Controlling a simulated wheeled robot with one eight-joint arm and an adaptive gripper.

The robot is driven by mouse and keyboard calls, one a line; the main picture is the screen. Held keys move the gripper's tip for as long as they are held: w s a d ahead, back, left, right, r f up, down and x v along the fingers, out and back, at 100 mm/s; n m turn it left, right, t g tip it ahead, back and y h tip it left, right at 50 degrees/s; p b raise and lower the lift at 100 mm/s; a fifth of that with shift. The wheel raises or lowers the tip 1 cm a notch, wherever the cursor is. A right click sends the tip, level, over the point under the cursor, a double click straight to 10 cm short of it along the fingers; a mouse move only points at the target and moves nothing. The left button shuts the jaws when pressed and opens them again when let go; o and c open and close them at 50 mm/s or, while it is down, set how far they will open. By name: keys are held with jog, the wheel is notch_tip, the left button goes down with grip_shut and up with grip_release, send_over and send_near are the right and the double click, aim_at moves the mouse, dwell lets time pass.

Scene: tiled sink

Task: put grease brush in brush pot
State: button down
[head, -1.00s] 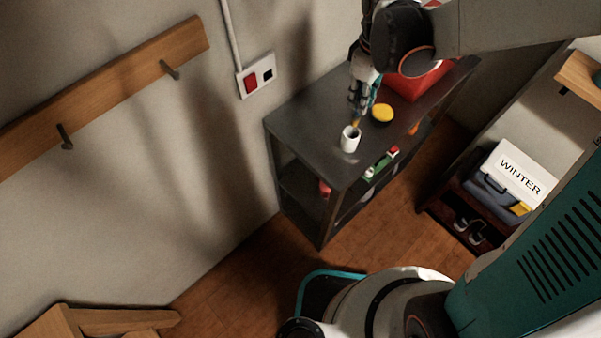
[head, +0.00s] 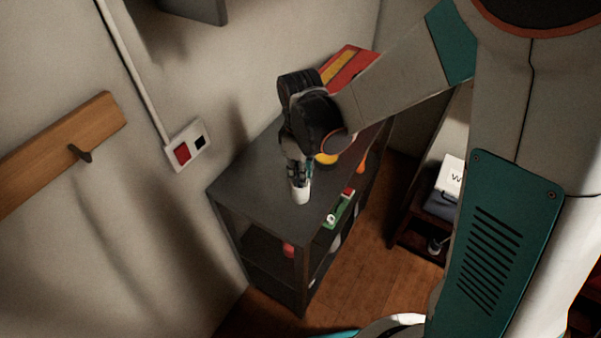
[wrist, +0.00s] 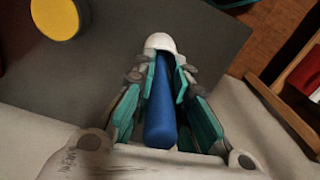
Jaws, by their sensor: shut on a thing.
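The white brush pot (head: 300,195) stands on the dark grey shelf top near its front edge. It also shows at the far end of my fingers in the wrist view (wrist: 159,41). My gripper (head: 299,177) is directly above the pot, pointing down, with its fingertips close to the rim. In the wrist view my gripper (wrist: 166,75) is shut around the blue handle of the grease brush (wrist: 160,112). The handle lines up with the pot. The brush's lower end is hidden at the pot, so I cannot tell how deep it sits.
A round yellow-topped tin (wrist: 58,14) stands on the shelf beside the pot. A red box (head: 347,68) is at the shelf's back. A green item (head: 338,210) is at the shelf's front side. The wall with a socket panel (head: 188,146) is left.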

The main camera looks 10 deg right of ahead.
jog(key=shift+f, duration=0.1)
jog(key=c, duration=1.6)
grip_release()
jog(key=shift+o, duration=0.2)
notch_tip(320, 180, up, 12)
jog(key=p, duration=0.8)
jog(key=shift+w, duration=0.1)
